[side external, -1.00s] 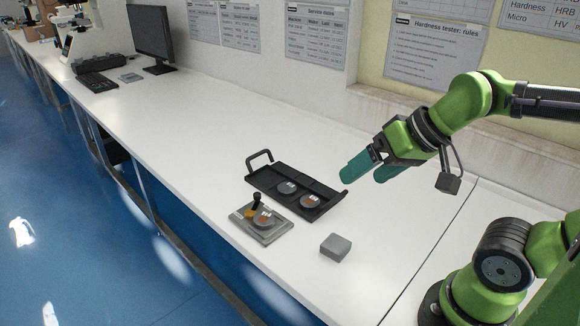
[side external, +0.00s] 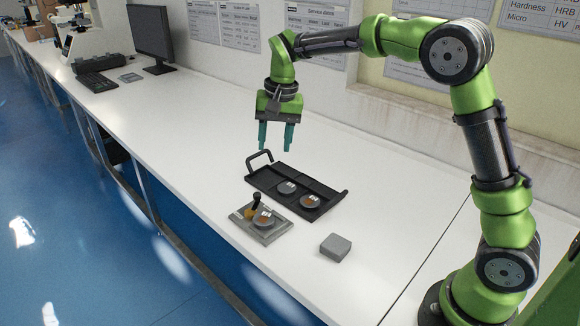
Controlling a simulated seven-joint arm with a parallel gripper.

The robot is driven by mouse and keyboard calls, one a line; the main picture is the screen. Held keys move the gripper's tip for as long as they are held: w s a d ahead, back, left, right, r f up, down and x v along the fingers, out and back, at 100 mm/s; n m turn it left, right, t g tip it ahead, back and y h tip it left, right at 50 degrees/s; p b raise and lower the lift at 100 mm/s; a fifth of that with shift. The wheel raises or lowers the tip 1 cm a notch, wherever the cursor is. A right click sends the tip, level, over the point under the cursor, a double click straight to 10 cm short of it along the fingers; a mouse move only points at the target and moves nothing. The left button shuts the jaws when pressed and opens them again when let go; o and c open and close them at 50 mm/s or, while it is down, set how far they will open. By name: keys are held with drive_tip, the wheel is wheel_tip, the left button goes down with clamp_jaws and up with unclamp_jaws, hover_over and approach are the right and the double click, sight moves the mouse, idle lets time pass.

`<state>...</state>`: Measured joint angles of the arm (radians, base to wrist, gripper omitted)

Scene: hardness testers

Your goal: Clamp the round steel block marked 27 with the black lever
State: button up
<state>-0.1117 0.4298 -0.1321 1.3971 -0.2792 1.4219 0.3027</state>
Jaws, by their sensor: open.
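A grey fixture plate (side external: 276,232) lies near the front edge of the bench. A round steel block (side external: 263,219) sits on it, beside the black lever (side external: 257,199), which stands upright at a brass-coloured part (side external: 250,213). Two more round steel blocks, one at the left (side external: 286,188) and one at the right (side external: 310,201), lie in a black tray (side external: 325,187) just behind the plate. The marks on the blocks are too small to read. My gripper (side external: 276,147) is open and empty, pointing down above the bench behind the tray, with teal fingers apart.
A grey square block (side external: 335,247) lies right of the plate. The tray has a raised handle (side external: 259,158) at its left end. A monitor (side external: 151,35) and keyboard (side external: 97,81) stand far left. The bench between them and the tray is clear.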

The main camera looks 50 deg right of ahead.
sight(257, 194)
drive_tip(key=w+a+m+g, duration=0.1)
drive_tip(key=w+m, duration=0.5)
drive_tip(key=shift+h, duration=0.4)
drive_tip(key=f, duration=1.7)
drive_tip(key=shift+w, duration=0.2)
clamp_jaws()
